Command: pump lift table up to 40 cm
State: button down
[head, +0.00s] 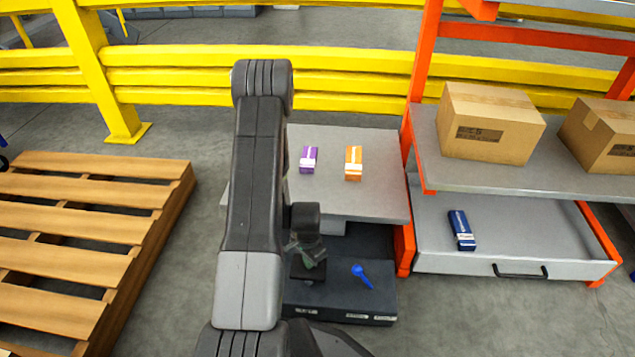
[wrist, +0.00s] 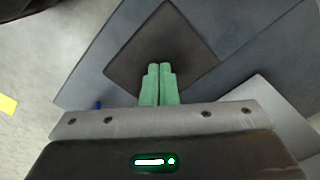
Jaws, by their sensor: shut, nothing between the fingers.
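The lift table has a light grey top (head: 385,190) above a dark base (head: 340,300). A purple box (head: 308,159) and an orange box (head: 353,163) stand on the top. A dark square pedal-like plate (head: 297,271) is on the base, partly hidden by my gripper (head: 314,262). In the wrist view the plate (wrist: 160,30) lies beyond the green fingertips (wrist: 160,70), which are together and empty. They overlap its near corner; I cannot tell if they touch it. A blue lever (head: 362,276) is right of the plate. No height reading is legible.
An orange rack (head: 415,110) with cartons (head: 490,122) and an open drawer (head: 500,250) holding a dark blue box (head: 461,229) stands at right. A wooden pallet (head: 90,240) lies at left. Yellow guard rails (head: 350,75) run behind. Grey floor separates pallet and lift table.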

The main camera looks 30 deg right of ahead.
aim_at(309, 271)
jog(key=shift+f+b, duration=1.2)
jog(key=shift+f, duration=1.65)
notch_tip(309, 271, up, 9)
jog(key=p, duration=0.5)
jog(key=shift+p, duration=0.35)
jog(key=shift+f, duration=0.15)
